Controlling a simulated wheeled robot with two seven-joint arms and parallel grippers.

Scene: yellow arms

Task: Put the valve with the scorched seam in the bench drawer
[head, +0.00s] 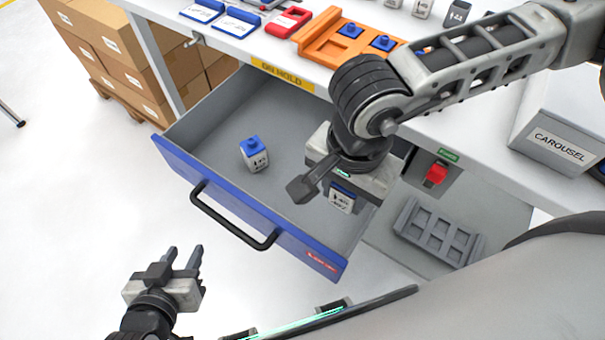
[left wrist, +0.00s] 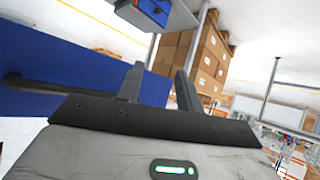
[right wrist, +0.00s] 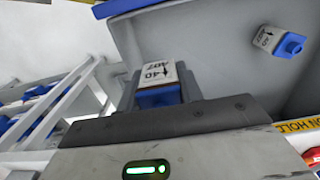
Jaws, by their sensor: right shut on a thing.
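My right gripper (head: 332,190) is shut on a white valve with a blue end (head: 342,199), held over the right part of the open bench drawer (head: 205,182). The held valve also shows between the fingers in the right wrist view (right wrist: 158,75), with "40" and more print on its label. A second white valve with a blue top (head: 255,153) stands in the drawer, apart from the gripper; it shows in the right wrist view (right wrist: 277,41) too. I cannot make out a scorched seam on either. My left gripper (head: 184,258) is open and empty, in front of the drawer.
An orange tray (head: 318,38) with blue-topped parts sits on the bench, behind a "on hold" label (head: 283,74). A grey slotted rack (head: 438,232) and a red switch (head: 436,174) are right of the drawer. A carousel box (head: 560,140) stands further right.

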